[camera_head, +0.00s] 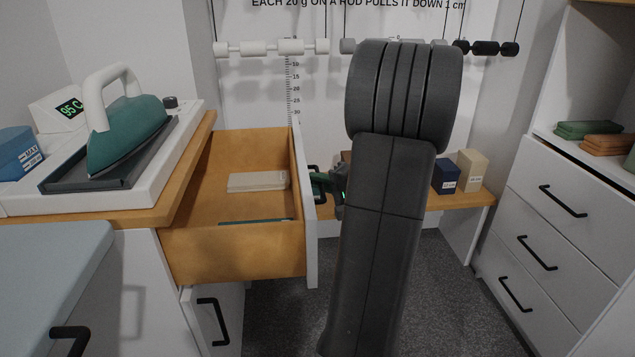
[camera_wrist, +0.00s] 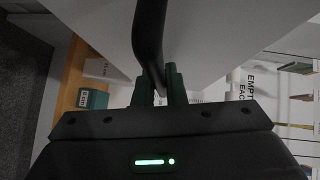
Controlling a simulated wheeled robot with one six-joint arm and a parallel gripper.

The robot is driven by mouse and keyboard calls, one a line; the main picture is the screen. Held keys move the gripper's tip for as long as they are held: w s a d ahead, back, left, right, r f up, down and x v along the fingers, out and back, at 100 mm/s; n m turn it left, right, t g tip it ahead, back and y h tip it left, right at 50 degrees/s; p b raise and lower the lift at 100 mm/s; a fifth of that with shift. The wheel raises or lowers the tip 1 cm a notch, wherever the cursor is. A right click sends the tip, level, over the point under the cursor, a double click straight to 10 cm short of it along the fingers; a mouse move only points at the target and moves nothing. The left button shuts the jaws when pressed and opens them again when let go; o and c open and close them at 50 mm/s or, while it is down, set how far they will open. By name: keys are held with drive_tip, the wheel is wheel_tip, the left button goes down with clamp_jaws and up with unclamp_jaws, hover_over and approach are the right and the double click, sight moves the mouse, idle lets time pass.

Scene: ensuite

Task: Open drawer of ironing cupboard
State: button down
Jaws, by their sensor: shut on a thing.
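The ironing cupboard's top drawer (camera_head: 231,254) stands pulled well out, its wooden inside showing. A pale block (camera_head: 257,181) and a thin teal item (camera_head: 255,221) lie in it. Its white front (camera_head: 304,205) shows edge-on in the head view and fills the upper middle of the wrist view (camera_wrist: 220,45). My gripper (camera_head: 328,188) is at the outer side of this front, partly hidden by my dark arm. In the wrist view my gripper's green fingers (camera_wrist: 160,85) are closed around the black bar handle (camera_wrist: 148,40).
A teal iron (camera_head: 128,135) rests on a stand on the cupboard top. Below is a closed drawer with a black handle (camera_head: 212,320). A low wooden shelf with small boxes (camera_head: 445,177) is behind my arm. White drawers (camera_head: 560,245) stand right; grey floor lies between.

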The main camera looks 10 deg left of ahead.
drive_tip(key=c, duration=1.5)
unclamp_jaws()
drive_tip(key=p+v, duration=0.2)
drive_tip(key=v, duration=1.1)
drive_tip(key=shift+s+d, duration=0.25)
drive_tip(key=shift+a, duration=0.1)
drive_tip(key=b+x, duration=0.2)
drive_tip(key=x, duration=1.1)
drive_tip(key=shift+w+a, duration=0.2)
drive_tip(key=shift+w, duration=0.1)
